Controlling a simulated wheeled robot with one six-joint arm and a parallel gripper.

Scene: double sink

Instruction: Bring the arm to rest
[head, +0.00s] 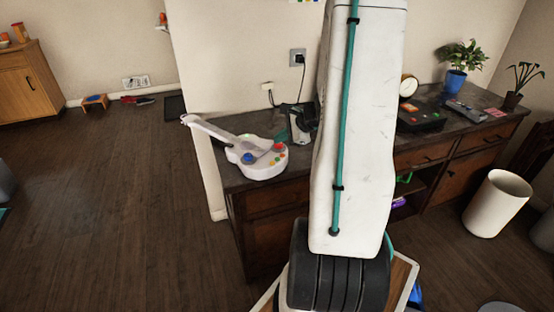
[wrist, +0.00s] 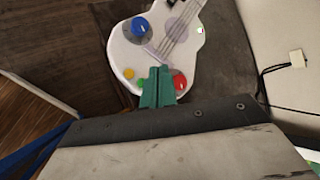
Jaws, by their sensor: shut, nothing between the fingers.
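My gripper (wrist: 157,87) shows in the wrist view as two teal fingers pressed together, with nothing between them. In that view the fingertips overlap the lower edge of a white toy guitar (wrist: 185,50); I cannot tell whether they touch it. In the head view the toy guitar (head: 257,163) lies on the dark worktop (head: 235,182), its neck sticking out past the left end. My white arm (head: 355,130) stands large in the middle of the head view and hides part of the worktop. The fingers are not clear in the head view.
Right of my arm, a clock (head: 408,86), a dark device (head: 421,117) and a blue plant pot (head: 455,82) stand on the worktop. A white bin (head: 495,203) stands on the floor at right. The wooden floor (head: 110,210) at left is largely clear.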

